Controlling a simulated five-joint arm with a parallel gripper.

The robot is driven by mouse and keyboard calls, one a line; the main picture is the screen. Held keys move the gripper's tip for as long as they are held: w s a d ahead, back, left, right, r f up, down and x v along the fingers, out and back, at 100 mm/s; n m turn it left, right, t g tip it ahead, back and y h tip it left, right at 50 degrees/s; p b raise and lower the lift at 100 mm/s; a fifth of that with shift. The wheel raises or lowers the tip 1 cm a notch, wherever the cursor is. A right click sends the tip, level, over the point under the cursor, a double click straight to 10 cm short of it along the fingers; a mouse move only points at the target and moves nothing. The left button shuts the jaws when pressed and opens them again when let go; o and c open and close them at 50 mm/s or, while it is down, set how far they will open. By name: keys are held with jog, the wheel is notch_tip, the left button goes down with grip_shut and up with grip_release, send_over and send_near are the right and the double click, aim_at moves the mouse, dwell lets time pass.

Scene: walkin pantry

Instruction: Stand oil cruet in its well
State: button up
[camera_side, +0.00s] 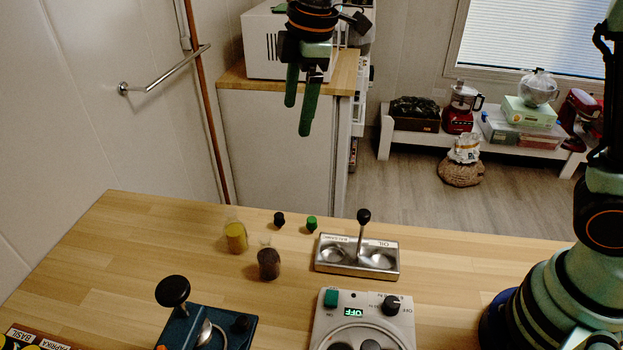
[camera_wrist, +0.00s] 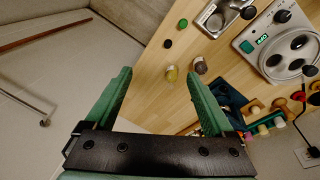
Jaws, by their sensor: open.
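The oil cruet (camera_side: 236,238), a small clear vessel with yellow contents, stands on the wooden counter; it also shows in the wrist view (camera_wrist: 171,74). The metal cruet stand (camera_side: 357,268) lies to its right, with a black-knobbed post between two round wells. The label by the right well reads OIL; the left label is hard to read. Both wells look empty; the wrist view cuts off part of the stand (camera_wrist: 225,17). My gripper (camera_side: 299,114) is open and empty, high above the counter's far side, apart from the cruet. In the wrist view its fingers (camera_wrist: 158,74) are spread.
A dark-filled cruet (camera_side: 268,265) stands close beside the oil cruet. A black stopper (camera_side: 279,219) and a green stopper (camera_side: 311,223) lie behind them. A white appliance (camera_side: 363,317) and a blue device (camera_side: 215,322) stand in front.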

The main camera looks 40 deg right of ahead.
jog(key=w+a+f+n+g, duration=0.1)
jog(key=w+a+f+n, duration=0.2)
jog(key=a+f+n, duration=0.35)
jog(key=n+g, duration=0.1)
jog(key=n, duration=0.2)
send_over(228, 211)
jog(key=shift+h, duration=0.4)
jog(key=f, duration=0.5)
jog(key=shift+s, duration=0.25)
jog(key=shift+n, duration=0.25)
notch_tip(228, 211, down, 7)
jog(key=shift+a+r, duration=0.1)
jog(key=shift+r, duration=0.05)
jog(key=shift+s+d+f, duration=0.1)
jog(key=shift+f, duration=1.3)
jog(key=shift+d+f, duration=0.1)
jog(key=shift+f, duration=1.3)
jog(key=shift+r, duration=0.1)
grip_shut()
